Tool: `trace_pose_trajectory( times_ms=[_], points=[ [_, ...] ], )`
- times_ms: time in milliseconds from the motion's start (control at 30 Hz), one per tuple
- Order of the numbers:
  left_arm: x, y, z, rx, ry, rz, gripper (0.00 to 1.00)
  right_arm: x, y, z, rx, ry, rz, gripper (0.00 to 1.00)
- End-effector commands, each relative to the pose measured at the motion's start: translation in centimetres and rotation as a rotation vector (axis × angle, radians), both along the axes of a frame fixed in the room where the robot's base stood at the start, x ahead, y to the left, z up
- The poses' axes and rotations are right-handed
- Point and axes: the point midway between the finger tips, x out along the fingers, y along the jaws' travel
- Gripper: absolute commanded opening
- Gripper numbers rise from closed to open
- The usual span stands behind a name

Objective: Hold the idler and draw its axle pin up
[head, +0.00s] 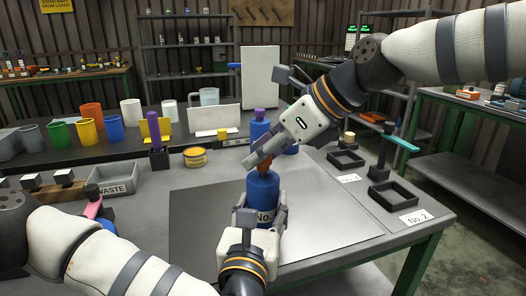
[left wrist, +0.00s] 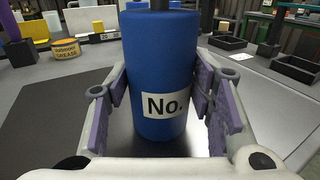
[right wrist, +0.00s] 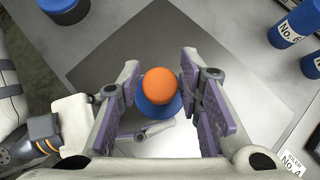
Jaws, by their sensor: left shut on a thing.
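The idler is a blue cylinder with a "No." label (head: 264,190), upright on the grey mat (head: 197,208). It also fills the middle of the left wrist view (left wrist: 155,65). My left gripper (head: 261,215) is shut on its lower body, a finger on each side. The axle pin with its orange head (right wrist: 160,86) stands at the idler's top. My right gripper (right wrist: 158,88) comes down from above with its fingers on either side of the orange head. Narrow gaps show at both sides, so it looks open. In the head view its fingers partly hide the pin.
Other blue cylinders stand behind, one with a purple top (head: 259,128). Black trays (head: 392,194) and label cards lie to the right. A yellow tin (head: 195,157), a waste bin (head: 112,180) and several coloured cups stand to the left. The mat around the idler is clear.

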Motion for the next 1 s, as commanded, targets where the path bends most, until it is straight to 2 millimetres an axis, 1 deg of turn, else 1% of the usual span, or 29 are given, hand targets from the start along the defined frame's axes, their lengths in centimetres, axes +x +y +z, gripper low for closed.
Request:
trace_pose_trajectory(
  times_ms=[33,100,267,400,500,733,767,800,833,1000],
  points=[
    [0.0,0.0,0.0,0.001,0.001,0.001,0.02,0.0,0.0,0.0,0.000,0.000,0.000,0.14],
    [0.0,0.0,0.0,0.001,0.001,0.001,0.02,0.0,0.0,0.0,0.000,0.000,0.000,0.00],
    [0.0,0.0,0.0,0.001,0.001,0.001,0.02,0.0,0.0,0.1,0.000,-0.001,-0.001,0.00],
    [0.0,0.1,0.0,0.001,0.001,0.002,0.02,0.1,-0.1,1.8,-0.001,-0.003,-0.003,0.00],
    [0.0,0.1,-0.1,0.001,0.001,0.002,0.02,0.0,0.0,2.4,0.001,-0.002,-0.003,0.00],
    [0.0,0.1,-0.1,0.001,0.002,0.003,0.02,0.0,0.0,2.5,0.004,-0.002,-0.003,0.00],
    [0.0,0.1,-0.1,0.001,0.002,0.003,0.02,0.0,0.0,2.5,0.004,-0.002,-0.003,0.29],
    [0.0,0.1,-0.1,0.001,0.003,0.003,0.02,0.0,0.0,2.6,0.003,-0.002,-0.002,0.38],
    [0.0,0.1,-0.1,0.001,0.003,0.003,0.02,0.0,0.0,2.5,0.003,-0.002,-0.002,0.45],
    [0.0,0.1,-0.1,0.001,0.002,0.002,0.02,0.0,0.0,2.4,0.001,-0.002,-0.002,0.46]
  ],
)
